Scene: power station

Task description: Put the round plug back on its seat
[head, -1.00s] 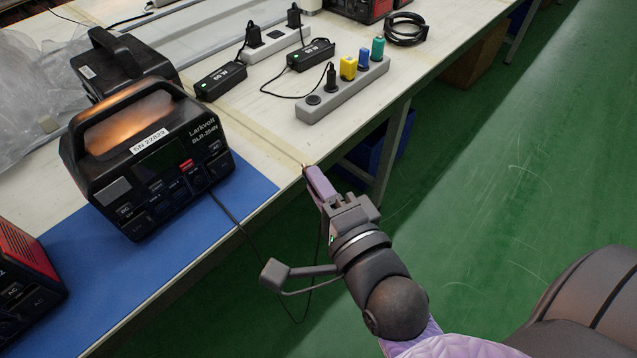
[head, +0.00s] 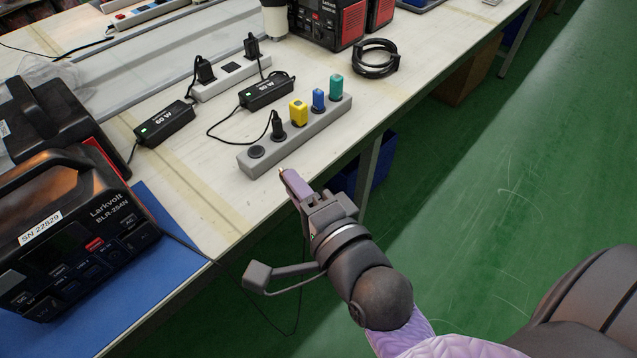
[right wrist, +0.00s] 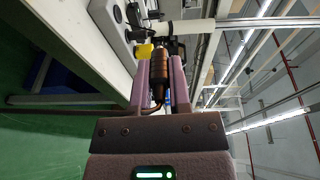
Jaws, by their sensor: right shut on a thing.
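My right gripper (head: 289,180) is shut on the round plug (right wrist: 158,75), a dark, coppery cylinder between the two purple fingers in the right wrist view. In the head view the fingers mostly hide the plug; only a small gold tip shows. A thin black cord runs from the black power station (head: 125,215) below the table edge toward the gripper. The plug is just off the table's front edge, apart from the grey strip (head: 310,137). The strip's near end has an empty round socket (head: 256,152); I cannot tell whether it is the plug's seat. My left gripper is not in view.
The strip holds a black plug (head: 277,125), a yellow plug (head: 298,113), a blue plug (head: 318,100) and a green plug (head: 336,88). Two black adapters (head: 164,124) lie behind. A coiled cable (head: 375,58) lies farther back. Table between power station and strip is clear.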

